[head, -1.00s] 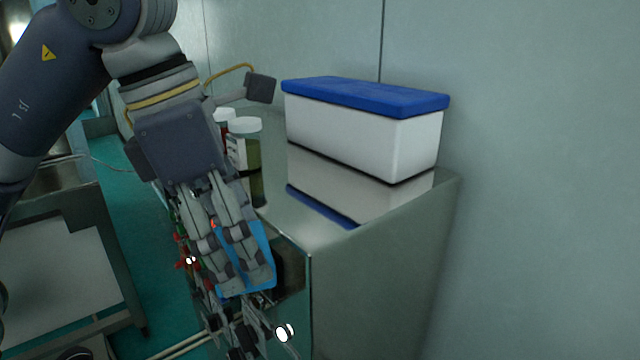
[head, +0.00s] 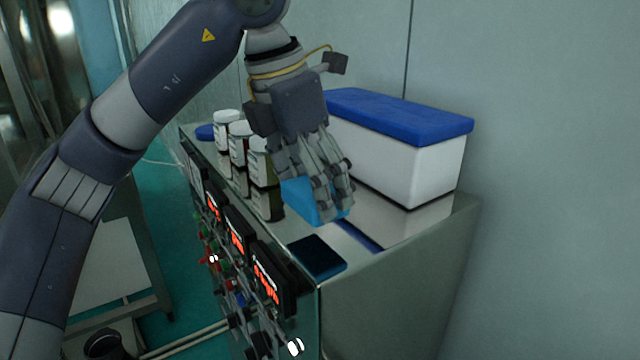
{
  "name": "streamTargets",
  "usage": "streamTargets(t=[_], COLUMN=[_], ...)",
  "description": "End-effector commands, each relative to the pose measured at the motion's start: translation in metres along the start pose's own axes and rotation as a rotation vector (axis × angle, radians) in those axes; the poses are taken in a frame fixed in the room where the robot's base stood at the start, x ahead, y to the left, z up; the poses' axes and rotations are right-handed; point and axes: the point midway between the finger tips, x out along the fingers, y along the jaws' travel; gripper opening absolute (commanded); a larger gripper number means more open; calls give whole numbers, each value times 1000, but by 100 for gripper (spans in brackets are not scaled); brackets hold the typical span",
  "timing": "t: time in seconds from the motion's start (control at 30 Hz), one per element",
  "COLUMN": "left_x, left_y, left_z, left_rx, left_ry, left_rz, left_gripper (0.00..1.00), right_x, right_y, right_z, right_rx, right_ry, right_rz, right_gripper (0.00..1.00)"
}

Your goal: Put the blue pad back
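The light-blue pad (head: 297,194) is in my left gripper (head: 328,206), above the shiny metal top of the cabinet (head: 400,232). The gripper's fingers are closed over the pad and hide much of it. A dark blue patch on the metal below looks like the pad's reflection, with a gap between it and the pad. My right gripper is not in view.
A white box with a blue lid (head: 400,150) stands behind the gripper near the wall. Several white-capped bottles (head: 262,175) stand left of the pad. Red-lit displays (head: 268,280) and knobs line the cabinet front.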

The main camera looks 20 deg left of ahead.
Motion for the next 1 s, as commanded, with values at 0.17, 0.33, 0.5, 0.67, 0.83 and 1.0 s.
streamTargets(t=[0.17, 0.33, 0.5, 0.67, 0.83, 1.0], left_x=[4, 16, 38, 43, 44, 46], left_y=[9, 18, 17, 17, 16, 16], left_z=[13, 20, 14, 13, 12, 12], left_rx=[-1, 0, 0, 0, 0, 0], left_ry=[-1, 4, 1, -2, -2, -2], left_rz=[-2, 0, 0, 1, 1, 0], left_gripper=[55, 55, 55, 55, 55, 88], right_x=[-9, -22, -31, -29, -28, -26], right_y=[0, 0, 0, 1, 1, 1], right_z=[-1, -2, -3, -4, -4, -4], right_rx=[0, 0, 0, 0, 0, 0], right_ry=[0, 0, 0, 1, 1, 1], right_rz=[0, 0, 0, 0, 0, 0], right_gripper=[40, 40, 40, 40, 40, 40])
